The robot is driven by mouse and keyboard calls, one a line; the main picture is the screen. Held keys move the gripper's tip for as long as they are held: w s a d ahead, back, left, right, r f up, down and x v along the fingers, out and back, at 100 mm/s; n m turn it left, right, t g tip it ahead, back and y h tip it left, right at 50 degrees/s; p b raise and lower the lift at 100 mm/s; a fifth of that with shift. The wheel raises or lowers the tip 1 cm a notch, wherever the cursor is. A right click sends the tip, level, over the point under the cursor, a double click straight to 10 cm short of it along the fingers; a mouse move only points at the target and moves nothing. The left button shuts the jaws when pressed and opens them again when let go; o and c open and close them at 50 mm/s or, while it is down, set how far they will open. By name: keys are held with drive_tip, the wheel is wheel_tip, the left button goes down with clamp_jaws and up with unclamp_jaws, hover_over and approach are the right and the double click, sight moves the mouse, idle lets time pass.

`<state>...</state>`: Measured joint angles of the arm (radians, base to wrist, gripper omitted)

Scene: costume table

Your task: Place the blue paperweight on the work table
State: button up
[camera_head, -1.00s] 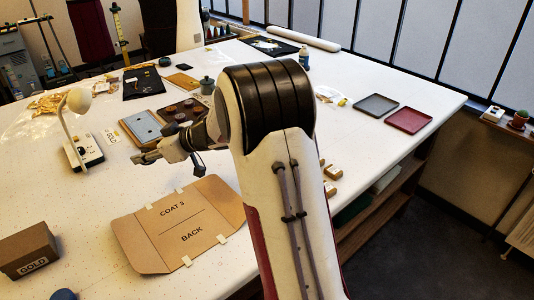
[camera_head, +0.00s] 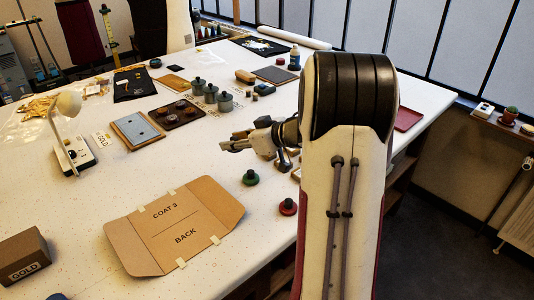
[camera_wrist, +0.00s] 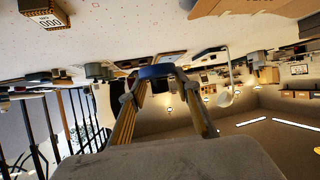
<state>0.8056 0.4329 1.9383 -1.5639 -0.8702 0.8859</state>
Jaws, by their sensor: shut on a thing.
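My gripper (camera_wrist: 155,78) is shut on the blue paperweight (camera_wrist: 156,71), which shows as a blue rounded band between the fingertips in the wrist view. In the head view my gripper (camera_head: 228,146) is above the middle of the white work table (camera_head: 70,195), beyond the cardboard pattern. The paperweight cannot be made out clearly there. A dark blue round thing (camera_head: 57,296) is cut off at the lower left edge of the head view.
The cardboard pattern (camera_head: 174,226) lies near the front. Green (camera_head: 250,178) and red (camera_head: 288,208) knobbed weights stand to its right. Several grey weights (camera_head: 225,102) stand behind my gripper. The lamp (camera_head: 68,135) and GOLD box (camera_head: 25,256) are left. White table is bare left of the pattern.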

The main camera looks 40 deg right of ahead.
drive_tip(key=s+d+m+h, duration=0.1)
drive_tip(key=s+d, duration=0.6)
drive_tip(key=s, duration=0.2)
drive_tip(key=n+y, duration=0.1)
drive_tip(key=y, duration=0.1)
hover_over(270, 194)
drive_tip(key=shift+f, duration=0.45)
drive_tip(key=shift+d+f, duration=0.1)
drive_tip(key=shift+f, duration=3)
drive_tip(key=shift+f, duration=1.9)
